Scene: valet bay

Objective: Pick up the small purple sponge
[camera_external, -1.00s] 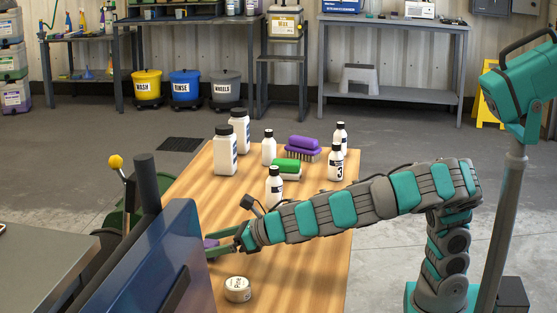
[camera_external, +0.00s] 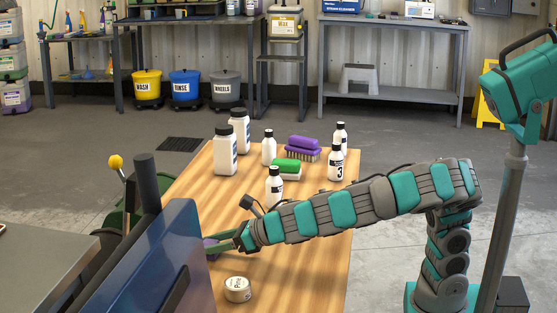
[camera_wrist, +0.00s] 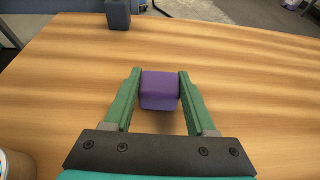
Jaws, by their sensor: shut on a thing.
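The small purple sponge (camera_wrist: 160,91) sits between the two green fingers of my gripper (camera_wrist: 158,88) in the wrist view, with a finger touching each side. My gripper is shut on it. In the external view the sponge (camera_external: 210,248) shows only in part at my gripper (camera_external: 222,249), low over the wooden table, behind the edge of a dark blue panel. I cannot tell whether the sponge touches the table.
A round white tin (camera_external: 238,290) stands on the wooden table (camera_external: 300,270) near my gripper. Several white bottles, a purple brush (camera_external: 302,147) and a green-topped block (camera_external: 286,168) stand farther back. A dark blue panel (camera_external: 160,260) rises at the left. A dark block (camera_wrist: 118,14) is at the table's far edge.

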